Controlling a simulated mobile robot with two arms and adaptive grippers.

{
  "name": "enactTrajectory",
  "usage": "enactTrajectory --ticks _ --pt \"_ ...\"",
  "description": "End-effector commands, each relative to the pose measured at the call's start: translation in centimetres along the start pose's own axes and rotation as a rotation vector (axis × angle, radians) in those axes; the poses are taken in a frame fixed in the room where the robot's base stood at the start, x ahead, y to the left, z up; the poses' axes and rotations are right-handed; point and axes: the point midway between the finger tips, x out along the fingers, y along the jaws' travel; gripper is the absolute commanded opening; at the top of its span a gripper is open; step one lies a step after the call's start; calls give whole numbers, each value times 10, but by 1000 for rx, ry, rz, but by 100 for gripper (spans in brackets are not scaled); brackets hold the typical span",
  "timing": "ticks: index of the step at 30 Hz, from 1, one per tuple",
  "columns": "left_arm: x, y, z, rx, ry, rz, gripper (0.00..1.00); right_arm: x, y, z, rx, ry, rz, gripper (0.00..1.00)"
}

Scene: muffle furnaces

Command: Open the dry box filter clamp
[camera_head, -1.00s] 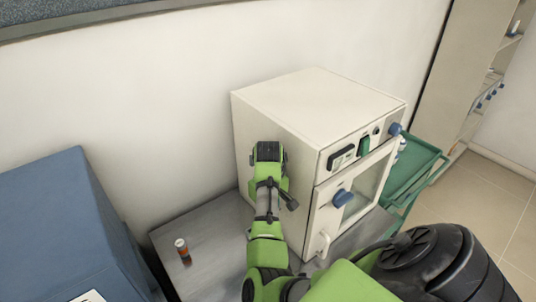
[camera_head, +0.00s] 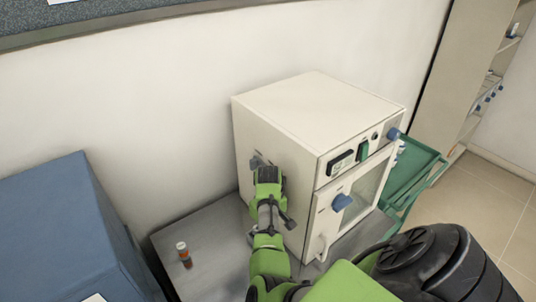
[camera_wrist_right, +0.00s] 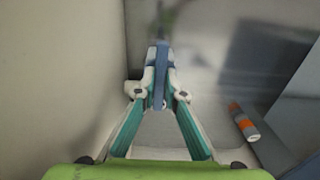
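The dry box is a cream cabinet (camera_head: 315,105) with a windowed front door. On its left side wall a small grey fitting (camera_head: 257,160) shows just above my right gripper's end; I cannot tell whether it is the filter clamp. My right gripper (camera_head: 266,168) is close beside this side wall, its fingers mostly hidden in the head view. A blurred dark part (camera_wrist_right: 166,18) lies beyond the tips. My left gripper is out of view.
A large blue box (camera_head: 60,225) is at the far left. A green cart (camera_head: 412,170) stands right of the cabinet. The wall is close behind.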

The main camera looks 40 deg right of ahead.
Motion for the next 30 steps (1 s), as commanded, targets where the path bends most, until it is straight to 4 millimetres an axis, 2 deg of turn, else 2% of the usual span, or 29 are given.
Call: enactTrajectory --ticks 8,14,30 --pt "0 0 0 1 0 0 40 0 0 0 28 0 0 0" --pt "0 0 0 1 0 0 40 0 -1 0 124 0 0 0" --pt "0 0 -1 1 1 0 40 -1 -4 -2 611 0 -1 0"
